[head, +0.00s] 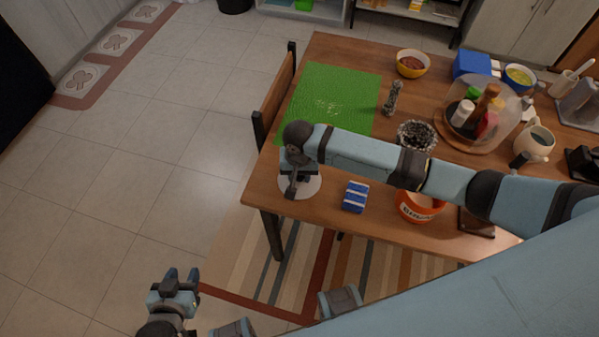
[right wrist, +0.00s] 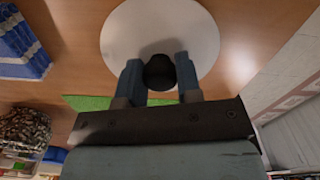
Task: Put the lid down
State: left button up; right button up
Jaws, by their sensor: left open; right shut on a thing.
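The lid is a round white disc with a black knob. In the head view the lid (head: 313,186) is near the left front corner of the wooden table, partly hidden under my right gripper (head: 293,190). In the right wrist view the white disc of the lid (right wrist: 150,22) is seen from above, and its black knob (right wrist: 160,73) sits between the fingers of my right gripper (right wrist: 160,85), which is shut on it. I cannot tell whether the lid touches the table. My left gripper (head: 180,276) is open and empty, low over the floor, away from the table.
A blue and white packet (head: 355,197) lies right of the lid, then an orange container (head: 416,208). A green mat (head: 328,92), a spice grinder (head: 392,98) and a dark patterned bowl (head: 416,136) stand behind my arm. A chair (head: 275,98) is at the left edge.

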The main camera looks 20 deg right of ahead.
jog(key=o, duration=0.9)
jog(key=shift+f, duration=0.15)
jog(key=shift+o, duration=0.2)
